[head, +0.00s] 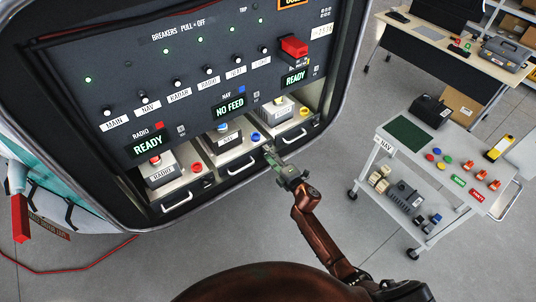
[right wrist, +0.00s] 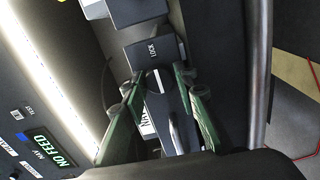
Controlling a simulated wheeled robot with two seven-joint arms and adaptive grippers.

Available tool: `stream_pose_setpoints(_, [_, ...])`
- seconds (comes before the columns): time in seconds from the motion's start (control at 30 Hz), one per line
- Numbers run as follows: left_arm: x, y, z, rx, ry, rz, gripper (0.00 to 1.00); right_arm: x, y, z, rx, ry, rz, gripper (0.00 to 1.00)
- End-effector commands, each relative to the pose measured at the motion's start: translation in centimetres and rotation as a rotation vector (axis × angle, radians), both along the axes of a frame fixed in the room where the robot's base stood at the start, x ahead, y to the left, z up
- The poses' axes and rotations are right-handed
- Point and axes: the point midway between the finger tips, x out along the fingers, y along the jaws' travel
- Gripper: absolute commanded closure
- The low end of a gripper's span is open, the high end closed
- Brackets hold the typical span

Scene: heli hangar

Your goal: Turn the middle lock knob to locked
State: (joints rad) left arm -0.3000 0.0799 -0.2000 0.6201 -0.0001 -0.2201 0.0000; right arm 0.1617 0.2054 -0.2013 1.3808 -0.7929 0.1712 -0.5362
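The middle lock knob (right wrist: 165,108) shows in the right wrist view as a dark knob with a light line, on a dark block marked LOCK. My right gripper (right wrist: 158,74) has its two green fingers on either side of the knob, with narrow gaps showing, so it looks open around it. In the head view my right gripper (head: 268,152) is at the front right corner of the middle NAV bay (head: 230,155) and hides the knob there. I cannot tell whether a finger touches the knob. My left gripper is not in view.
The panel (head: 130,70) above has breaker knobs and a red handle (head: 293,47). The NAV display (head: 229,107) reads NO FEED; the other two read READY. Bays with handles flank the middle one. A cart (head: 385,165) with parts stands at right, with open floor between.

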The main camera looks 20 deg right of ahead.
Motion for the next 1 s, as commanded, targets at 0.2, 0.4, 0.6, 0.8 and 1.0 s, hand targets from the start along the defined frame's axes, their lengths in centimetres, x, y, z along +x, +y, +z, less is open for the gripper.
stream_pose_setpoints(0.2, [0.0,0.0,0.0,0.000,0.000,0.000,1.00,0.0,0.0,0.0,-0.001,0.000,0.000,0.59])
stream_pose_setpoints(0.4, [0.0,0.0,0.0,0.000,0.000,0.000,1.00,0.0,0.0,0.0,-0.001,0.001,0.000,0.59])
stream_pose_setpoints(0.6, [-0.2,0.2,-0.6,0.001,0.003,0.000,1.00,0.0,-0.1,-0.2,-0.080,-0.029,-0.001,0.59])
stream_pose_setpoints(0.8, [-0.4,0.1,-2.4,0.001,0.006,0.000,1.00,0.0,-0.1,-0.5,-0.389,-0.140,-0.001,0.59])
stream_pose_setpoints(1.0, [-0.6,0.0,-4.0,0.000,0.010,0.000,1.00,0.0,-0.1,-0.4,-0.775,-0.281,-0.001,0.59])
